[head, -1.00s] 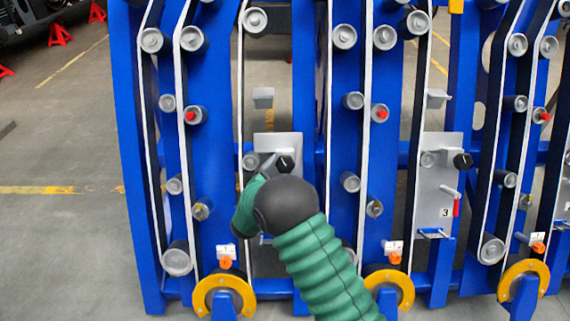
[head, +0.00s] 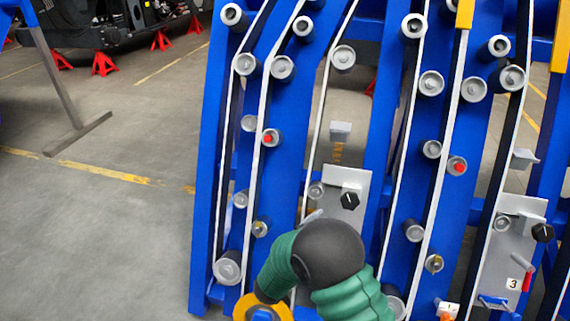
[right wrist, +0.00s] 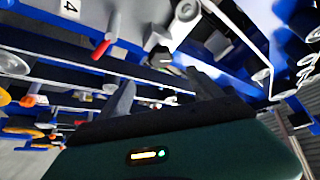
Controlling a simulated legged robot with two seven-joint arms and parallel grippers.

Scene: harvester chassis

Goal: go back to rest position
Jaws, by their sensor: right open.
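My right arm, with green ribbed sleeves and a dark round joint, comes up from the bottom of the head view in front of the blue chassis (head: 385,130). Its gripper is mostly hidden behind that joint in the head view. In the right wrist view the right gripper (right wrist: 160,95) shows two dark fingers spread apart with nothing between them. A grey panel (head: 340,185) with a black knob (head: 349,200) stands just behind the arm. My left gripper is in neither view.
The chassis carries white belts, grey rollers and red-tipped pegs (head: 457,167). A yellow ring (head: 262,308) sits low at its left. A second grey panel (head: 512,250), marked 3, is at the right. Open floor (head: 100,230) lies left of the chassis, with red stands (head: 105,63) far behind.

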